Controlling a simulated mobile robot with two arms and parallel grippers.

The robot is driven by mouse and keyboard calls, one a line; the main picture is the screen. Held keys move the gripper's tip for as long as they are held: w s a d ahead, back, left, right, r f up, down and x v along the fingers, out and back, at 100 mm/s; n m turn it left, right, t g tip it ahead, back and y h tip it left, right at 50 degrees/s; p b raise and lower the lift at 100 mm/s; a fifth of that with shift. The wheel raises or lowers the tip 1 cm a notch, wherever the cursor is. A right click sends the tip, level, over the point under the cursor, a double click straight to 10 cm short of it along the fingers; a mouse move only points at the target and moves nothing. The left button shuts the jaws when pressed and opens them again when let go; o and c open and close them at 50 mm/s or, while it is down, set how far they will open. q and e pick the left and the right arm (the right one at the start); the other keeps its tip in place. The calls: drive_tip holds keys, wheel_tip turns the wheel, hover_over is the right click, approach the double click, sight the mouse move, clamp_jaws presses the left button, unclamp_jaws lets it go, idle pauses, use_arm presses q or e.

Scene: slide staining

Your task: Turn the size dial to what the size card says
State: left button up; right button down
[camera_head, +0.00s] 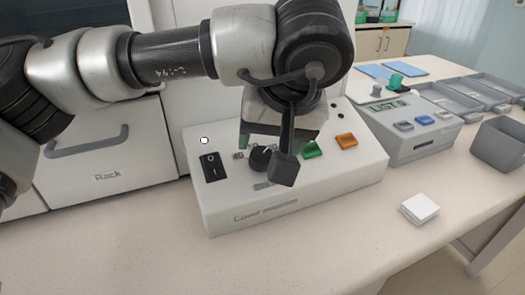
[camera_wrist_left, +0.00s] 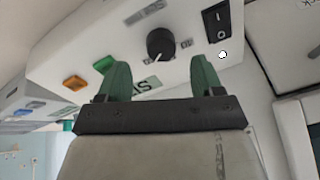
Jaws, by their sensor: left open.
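The size dial is a round black knob (camera_head: 262,158) on the sloped top of a white machine (camera_head: 230,212); it also shows in the left wrist view (camera_wrist_left: 160,42). A white pointer line marks the knob. Lettering beside it is partly hidden and too small to read. My left gripper (camera_head: 262,141) is over the panel at the dial. In the left wrist view, its two green fingers (camera_wrist_left: 160,66) are apart, with the knob beyond the gap between them and nothing held. I cannot make out a size card. My right gripper is not in view.
A black rocker switch (camera_head: 211,167), a green button (camera_head: 311,149) and an orange button (camera_head: 346,141) flank the dial. A machine marked LIST (camera_head: 405,150), grey bin (camera_head: 500,145) and small white stack (camera_head: 420,208) stand to the right. The front counter is clear.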

sight(263, 155)
use_arm(q)
drive_tip(key=shift+x, duration=2.6)
drive_tip(key=shift+w, duration=0.1)
drive_tip(key=c, duration=0.9)
